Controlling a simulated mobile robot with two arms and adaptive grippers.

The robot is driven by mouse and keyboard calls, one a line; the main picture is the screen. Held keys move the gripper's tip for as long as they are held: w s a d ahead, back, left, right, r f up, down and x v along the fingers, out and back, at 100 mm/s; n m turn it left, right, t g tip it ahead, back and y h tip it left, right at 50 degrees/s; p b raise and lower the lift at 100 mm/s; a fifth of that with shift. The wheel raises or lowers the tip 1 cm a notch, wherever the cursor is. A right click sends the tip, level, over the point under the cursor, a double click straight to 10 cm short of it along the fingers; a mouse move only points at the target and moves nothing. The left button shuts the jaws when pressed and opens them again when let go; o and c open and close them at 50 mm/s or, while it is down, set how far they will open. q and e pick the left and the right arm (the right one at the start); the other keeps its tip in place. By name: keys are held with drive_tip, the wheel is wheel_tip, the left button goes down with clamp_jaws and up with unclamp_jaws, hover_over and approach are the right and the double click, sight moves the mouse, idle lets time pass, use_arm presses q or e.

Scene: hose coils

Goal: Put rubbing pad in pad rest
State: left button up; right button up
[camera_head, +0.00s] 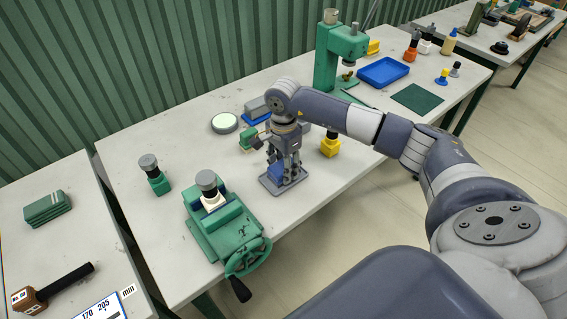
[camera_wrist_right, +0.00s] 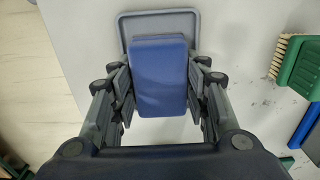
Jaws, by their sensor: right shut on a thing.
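The rubbing pad is a blue block (camera_head: 276,171), and it shows large in the right wrist view (camera_wrist_right: 160,85). My right gripper (camera_head: 284,176) points down and is shut on the pad, with a finger on each side of it. The pad rest looks like a shallow grey-blue tray (camera_head: 294,184) on the table, directly under the gripper. Its raised rim shows around the pad's far end in the wrist view (camera_wrist_right: 125,30). I cannot tell whether the pad touches the tray floor. My left gripper is out of view.
A green brush (camera_head: 248,138) and a grey block on a blue base (camera_head: 257,110) stand behind the gripper. A yellow-based object (camera_head: 330,146) is close on the right. A green vise (camera_head: 222,225) is front left. Bare table lies around the tray's front.

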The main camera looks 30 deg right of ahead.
drive_tip(key=shift+f, duration=0.1)
drive_tip(key=shift+f+b, duration=0.15)
drive_tip(key=shift+b, duration=0.15)
drive_tip(key=o, duration=0.9)
drive_tip(key=shift+o, duration=0.2)
drive_tip(key=shift+r, duration=0.2)
wheel_tip(320, 180, up, 12)
drive_tip(key=b, duration=0.2)
drive_tip(key=shift+b, duration=0.3)
